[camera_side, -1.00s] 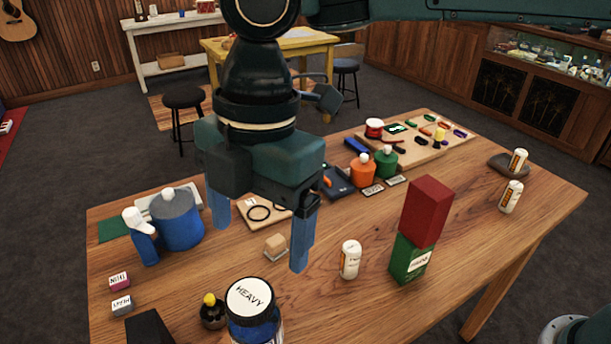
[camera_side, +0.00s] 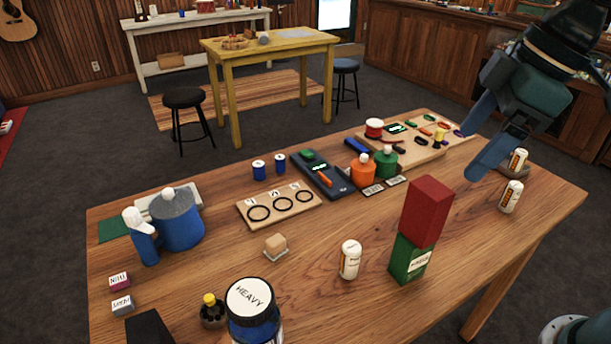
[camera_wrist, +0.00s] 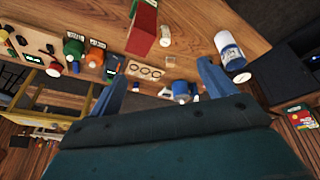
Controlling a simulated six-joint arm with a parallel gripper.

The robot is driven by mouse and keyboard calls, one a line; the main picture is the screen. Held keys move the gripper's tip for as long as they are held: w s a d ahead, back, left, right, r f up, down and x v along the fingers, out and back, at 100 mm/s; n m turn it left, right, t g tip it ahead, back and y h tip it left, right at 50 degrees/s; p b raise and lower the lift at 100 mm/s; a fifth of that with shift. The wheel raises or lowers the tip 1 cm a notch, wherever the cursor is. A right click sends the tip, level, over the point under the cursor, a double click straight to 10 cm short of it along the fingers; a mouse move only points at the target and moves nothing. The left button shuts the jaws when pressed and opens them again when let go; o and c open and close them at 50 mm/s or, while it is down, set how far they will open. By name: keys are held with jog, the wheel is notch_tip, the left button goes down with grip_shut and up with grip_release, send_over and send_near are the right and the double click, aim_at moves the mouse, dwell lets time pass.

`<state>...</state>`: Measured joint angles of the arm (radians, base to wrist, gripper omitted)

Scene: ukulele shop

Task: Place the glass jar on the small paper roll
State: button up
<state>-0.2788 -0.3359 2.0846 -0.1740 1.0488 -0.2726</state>
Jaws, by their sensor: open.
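No thing can be surely identified as the glass jar or the small paper roll. A large blue jar with a white lid marked HEAVY (camera_side: 252,312) stands at the front edge; it also shows in the wrist view (camera_wrist: 229,48). Small white cylinders with orange-and-white labels stand at the front middle (camera_side: 350,260), at the right (camera_side: 510,197), and on a dark pad at the far right (camera_side: 518,159). My gripper (camera_side: 473,152) is open and empty above the right part of the table, left of the right-hand white cylinders. Its two blue fingers are spread in the wrist view (camera_wrist: 163,75).
A red block (camera_side: 426,212) stands on a green box (camera_side: 408,261). Orange (camera_side: 362,172) and green (camera_side: 386,163) bottles stand near a dark scale (camera_side: 322,176). A ring board (camera_side: 279,206), beige cube (camera_side: 275,243) and blue pot (camera_side: 178,221) are left.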

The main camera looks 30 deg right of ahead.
jog(key=s+d+f+m+t+h, duration=0.2)
jog(key=s+d+f+m, duration=0.3)
jog(key=s+d+m, duration=0.3)
jog(key=shift+s+d+f, duration=0.35)
jog(key=shift+s+d, duration=0.05)
jog(key=shift+d, duration=0.85)
